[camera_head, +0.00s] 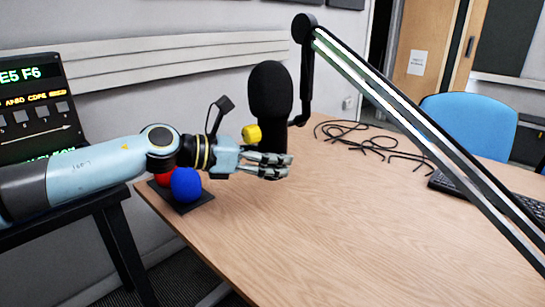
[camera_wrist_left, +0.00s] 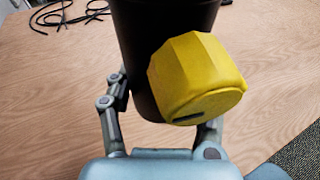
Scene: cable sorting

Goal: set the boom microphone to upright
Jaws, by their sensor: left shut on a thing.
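The black boom microphone (camera_head: 270,95) hangs from the boom arm (camera_head: 400,105) above the table and looks close to upright in the head view. A yellow knob (camera_head: 252,134) sits on its left side. My left gripper (camera_head: 282,165) is at the lower body of the microphone, with its fingers on either side. In the left wrist view the black microphone body (camera_wrist_left: 135,50) and the large yellow knob (camera_wrist_left: 195,80) stand between the fingers, and the gripper is shut on the body. The fingertips are partly hidden behind the body and knob. My right gripper is in neither view.
A red ball (camera_head: 163,179) and a blue ball (camera_head: 186,185) sit on a dark base at the table's left edge. Loose black cables (camera_head: 370,140) lie at the back. A keyboard (camera_head: 480,200) is at the right. The front of the wooden table (camera_head: 330,245) is clear.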

